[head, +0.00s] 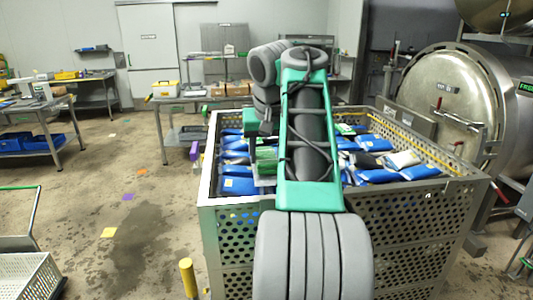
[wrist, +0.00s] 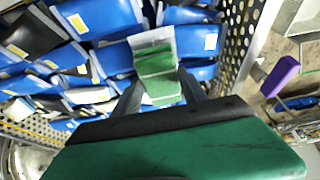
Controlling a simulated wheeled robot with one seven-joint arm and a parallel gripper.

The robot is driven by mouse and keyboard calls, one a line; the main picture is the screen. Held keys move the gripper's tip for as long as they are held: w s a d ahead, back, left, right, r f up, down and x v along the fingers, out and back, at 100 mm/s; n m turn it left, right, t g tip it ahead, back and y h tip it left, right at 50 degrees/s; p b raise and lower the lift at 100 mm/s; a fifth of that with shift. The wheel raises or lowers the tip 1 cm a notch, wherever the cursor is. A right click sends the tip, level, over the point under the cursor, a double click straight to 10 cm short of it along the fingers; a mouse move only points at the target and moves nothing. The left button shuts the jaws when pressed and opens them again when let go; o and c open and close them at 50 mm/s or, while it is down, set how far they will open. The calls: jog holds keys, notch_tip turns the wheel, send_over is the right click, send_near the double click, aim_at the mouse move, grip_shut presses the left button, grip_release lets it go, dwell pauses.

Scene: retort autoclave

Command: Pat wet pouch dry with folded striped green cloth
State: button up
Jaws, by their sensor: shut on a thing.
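My gripper (wrist: 160,92) is shut on the folded striped green cloth (wrist: 155,62), which shows pale bands between its jaws. In the head view the cloth (head: 266,161) is partly seen beside my arm, above the pouches at the left side of the crate. Blue pouches with pale labels lie under and around it, such as one pouch (wrist: 197,42) just beyond the cloth and another (head: 239,186) near the crate's front left corner. I cannot tell which pouch is wet, or whether the cloth touches one. My arm hides the crate's middle.
The perforated metal crate (head: 222,215) has raised walls around the pouches. A round retort door (head: 447,98) stands at the right. A purple object (wrist: 283,75) is outside the crate wall. A yellow post (head: 188,278) stands in front; open floor lies to the left.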

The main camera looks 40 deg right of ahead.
jog(key=shift+f+b, duration=0.4)
jog(key=shift+f, duration=0.25)
dwell(0.9)
notch_tip(320, 180, up, 8)
jog(key=p, duration=0.7)
jog(key=shift+f, duration=0.35)
jog(key=shift+f, duration=0.1)
jog(key=b+x, duration=0.4)
jog(key=x, duration=0.1)
jog(key=shift+a+f+b, duration=0.1)
jog(key=shift+f+b, duration=0.15)
jog(key=shift+b, duration=0.15)
jog(key=shift+w+f, duration=0.15)
jog(key=shift+f, duration=0.1)
jog(key=shift+f+b, duration=0.6)
jog(key=shift+b, duration=0.1)
dwell(0.7)
notch_tip(320, 180, up, 7)
jog(key=p, duration=0.7)
jog(key=shift+r, duration=0.15)
